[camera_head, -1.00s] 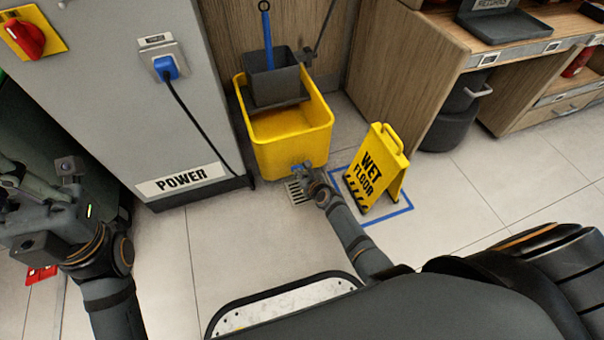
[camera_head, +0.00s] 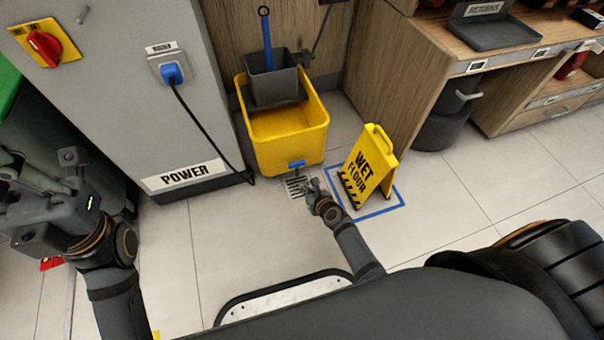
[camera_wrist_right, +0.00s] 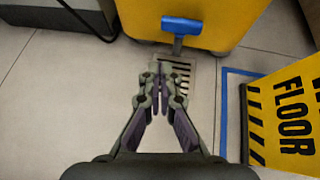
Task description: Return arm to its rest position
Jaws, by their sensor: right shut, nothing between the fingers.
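My right gripper (camera_head: 311,186) is low over the floor in front of the yellow mop bucket (camera_head: 287,150), above the floor drain grate. In the right wrist view the fingers of my right gripper (camera_wrist_right: 160,75) are together with nothing between them. The bucket's blue tap handle (camera_wrist_right: 182,26) is ahead of the fingertips, with a gap between them. My left arm (camera_head: 75,225) comes in at the left edge of the head view. Its fingertips are not clear there, so I cannot tell whether the left gripper is open or shut.
A yellow wet floor sign (camera_head: 368,168) stands inside a blue floor outline (camera_head: 385,211), right of my right gripper. A grey power cabinet (camera_head: 135,100) with a hanging cable is at left. A wooden counter (camera_head: 425,60) is at back right. The tiled floor at right is clear.

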